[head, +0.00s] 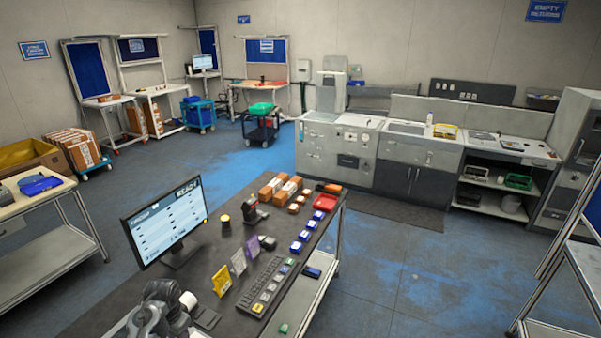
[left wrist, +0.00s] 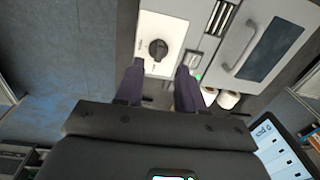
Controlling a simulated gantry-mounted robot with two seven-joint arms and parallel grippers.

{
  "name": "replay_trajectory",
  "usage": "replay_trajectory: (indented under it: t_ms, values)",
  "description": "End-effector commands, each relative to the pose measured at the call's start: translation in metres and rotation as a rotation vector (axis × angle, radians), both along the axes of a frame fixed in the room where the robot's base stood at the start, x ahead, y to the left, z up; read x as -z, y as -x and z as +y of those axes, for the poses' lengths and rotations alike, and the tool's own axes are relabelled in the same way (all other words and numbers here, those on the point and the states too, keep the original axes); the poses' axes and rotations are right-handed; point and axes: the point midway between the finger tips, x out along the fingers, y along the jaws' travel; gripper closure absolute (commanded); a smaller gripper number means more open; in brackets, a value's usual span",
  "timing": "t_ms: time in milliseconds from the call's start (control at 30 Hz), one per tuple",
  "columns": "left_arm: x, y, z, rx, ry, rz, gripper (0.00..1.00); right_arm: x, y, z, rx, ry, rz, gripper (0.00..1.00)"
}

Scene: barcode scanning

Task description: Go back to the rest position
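My left gripper (left wrist: 160,70) shows in the left wrist view with its two dark fingers spread apart. Nothing is between them. Behind the fingers are a white panel with a black knob (left wrist: 158,50) and a grey door with a handle; I cannot tell how far off they are. In the head view a grey arm part of mine (head: 165,305) shows at the bottom left, over the near end of the dark table (head: 215,255). No fingertips can be made out there. My right gripper is in neither view.
Clear floor lies right of the table.

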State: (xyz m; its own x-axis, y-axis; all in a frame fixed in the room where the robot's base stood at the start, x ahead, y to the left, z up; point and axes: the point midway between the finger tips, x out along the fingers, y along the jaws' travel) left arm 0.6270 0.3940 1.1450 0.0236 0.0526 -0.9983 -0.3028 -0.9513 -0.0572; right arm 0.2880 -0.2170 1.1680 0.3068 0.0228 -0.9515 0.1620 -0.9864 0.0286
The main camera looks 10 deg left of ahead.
Motion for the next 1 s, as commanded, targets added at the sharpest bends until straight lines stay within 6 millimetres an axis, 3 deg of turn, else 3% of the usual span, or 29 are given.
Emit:
replay_trajectory:
  t_ms: [200,400,567,700,833,1000]
  values:
    - [0.032,0.069,-0.024,-0.031,-0.082,-0.059,0.62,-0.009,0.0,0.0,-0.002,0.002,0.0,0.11]
    - [0.038,0.152,-0.069,-0.045,-0.095,-0.14,0.62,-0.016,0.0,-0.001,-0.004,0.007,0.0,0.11]
    - [0.021,0.223,-0.111,-0.059,-0.055,-0.201,0.62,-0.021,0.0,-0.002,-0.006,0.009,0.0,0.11]
    - [-0.004,0.275,-0.141,-0.079,-0.001,-0.243,0.62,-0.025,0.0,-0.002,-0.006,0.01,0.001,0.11]
    - [-0.028,0.31,-0.16,-0.102,0.046,-0.268,0.62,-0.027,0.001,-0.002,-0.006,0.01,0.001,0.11]
    - [-0.047,0.334,-0.173,-0.121,0.084,-0.285,0.62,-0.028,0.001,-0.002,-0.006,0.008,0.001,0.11]
